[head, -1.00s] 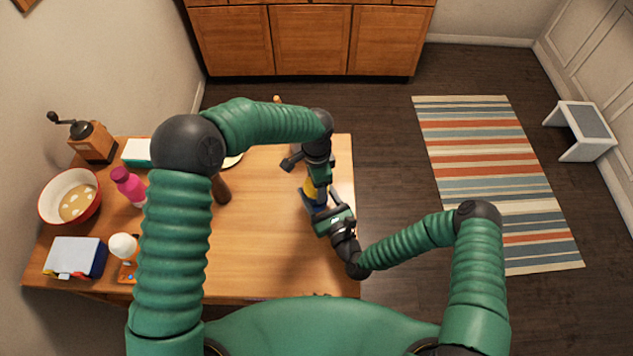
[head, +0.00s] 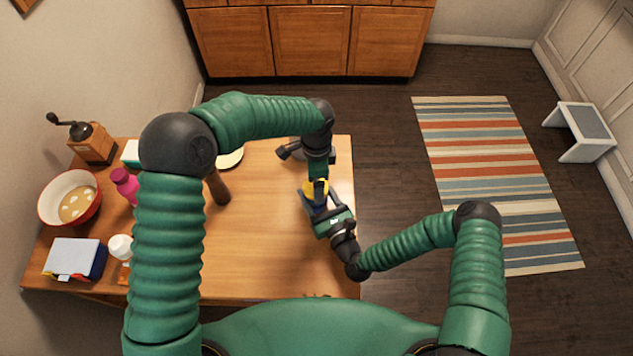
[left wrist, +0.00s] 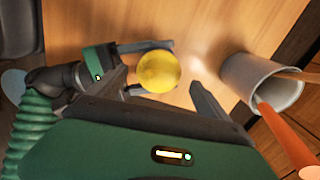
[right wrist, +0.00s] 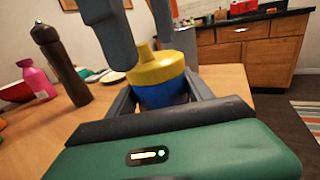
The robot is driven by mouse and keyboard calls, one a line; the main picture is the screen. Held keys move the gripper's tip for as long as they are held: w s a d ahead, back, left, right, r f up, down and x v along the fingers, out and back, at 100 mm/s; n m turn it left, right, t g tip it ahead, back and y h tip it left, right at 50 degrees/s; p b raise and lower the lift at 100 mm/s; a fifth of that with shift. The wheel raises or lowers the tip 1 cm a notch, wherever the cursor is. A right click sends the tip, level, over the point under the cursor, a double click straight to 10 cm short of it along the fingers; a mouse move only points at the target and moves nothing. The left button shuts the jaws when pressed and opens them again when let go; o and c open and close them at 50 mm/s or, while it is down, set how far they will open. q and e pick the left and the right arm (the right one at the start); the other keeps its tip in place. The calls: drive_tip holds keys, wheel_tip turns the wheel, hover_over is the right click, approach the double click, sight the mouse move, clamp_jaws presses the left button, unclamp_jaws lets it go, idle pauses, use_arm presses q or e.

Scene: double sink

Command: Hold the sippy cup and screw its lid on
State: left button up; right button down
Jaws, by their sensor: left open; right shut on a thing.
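The sippy cup is blue (right wrist: 165,95) and stands between the fingers of my right gripper (right wrist: 163,100), which is shut on it. A yellow lid (right wrist: 157,68) with a spout sits on the cup's top; I cannot tell how tightly it is seated. In the head view the lid (head: 316,188) shows above the blue cup. My left gripper (head: 318,178) is open above the lid, its two fingers apart and not around it in the right wrist view. In the left wrist view the lid (left wrist: 158,71) lies between the finger directions, seen from above.
A grey utensil holder (left wrist: 240,75) stands near the far edge, close to my left gripper. A dark brown bottle or mill (head: 219,188), a pink bottle (head: 125,185), a red-rimmed bowl (head: 70,198) and a grinder (head: 92,142) stand at the left. The table's front middle is clear.

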use_arm(q)
wheel_tip(320, 180, up, 9)
drive_tip(key=shift+f, duration=0.1)
use_arm(e)
drive_tip(key=shift+c, duration=1.6)
unclamp_jaws()
use_arm(q)
wheel_tip(320, 180, down, 4)
drive_tip(key=b, duration=0.4)
drive_tip(key=shift+f, duration=0.1)
use_arm(e)
drive_tip(key=v, duration=1.6)
drive_tip(key=shift+s+f, duration=0.1)
drive_tip(key=shift+f, duration=0.1)
drive_tip(key=shift+s+d+r, duration=0.1)
drive_tip(key=shift+s+d, duration=0.1)
drive_tip(key=shift+s, duration=0.15)
